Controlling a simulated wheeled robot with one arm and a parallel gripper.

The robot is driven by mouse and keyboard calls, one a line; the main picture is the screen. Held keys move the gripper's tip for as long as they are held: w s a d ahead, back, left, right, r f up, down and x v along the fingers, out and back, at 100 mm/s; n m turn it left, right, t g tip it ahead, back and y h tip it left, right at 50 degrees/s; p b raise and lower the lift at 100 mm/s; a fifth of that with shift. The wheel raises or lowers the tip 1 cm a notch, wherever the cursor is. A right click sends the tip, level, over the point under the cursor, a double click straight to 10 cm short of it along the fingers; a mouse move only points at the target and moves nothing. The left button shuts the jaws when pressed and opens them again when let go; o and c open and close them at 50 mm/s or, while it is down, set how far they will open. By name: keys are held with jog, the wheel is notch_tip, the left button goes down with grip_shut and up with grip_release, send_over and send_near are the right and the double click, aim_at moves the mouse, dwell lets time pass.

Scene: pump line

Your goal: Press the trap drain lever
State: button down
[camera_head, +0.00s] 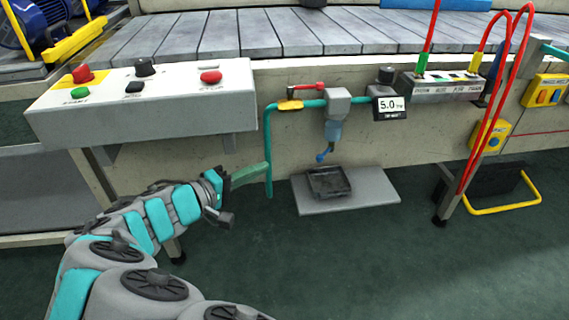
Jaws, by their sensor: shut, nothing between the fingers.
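The trap is a grey head (338,101) with a translucent blue bowl (333,131) below it, on a teal pipe (268,150) at the front of the bench. A small blue drain lever (324,155) sticks out below the bowl and points down-left. My gripper (262,170) is shut and empty, with greenish fingers pointing right. It is left of the lever and slightly lower in the picture, apart from it. The fingertips overlap the teal pipe's lower end in the picture; I cannot tell whether they touch it.
A black tray (329,182) sits on a grey slab (375,190) below the lever. A red-handled yellow valve (290,104) and a 5.0 display (389,107) flank the trap. A button box (150,110) is at left. Red hoses (491,130) hang at right.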

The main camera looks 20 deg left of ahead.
send_near(325, 153)
jog(key=w+a, duration=0.3)
jog(key=a, duration=0.1)
jog(key=shift+w+d+f, duration=0.15)
jog(key=shift+d+f, duration=0.05)
jog(key=shift+d, duration=0.5)
jog(key=shift+w+d+f, duration=0.15)
jog(key=shift+d, duration=0.5)
jog(key=shift+w+d+f, duration=0.2)
jog(key=shift+d, duration=0.5)
jog(key=shift+d, duration=0.1)
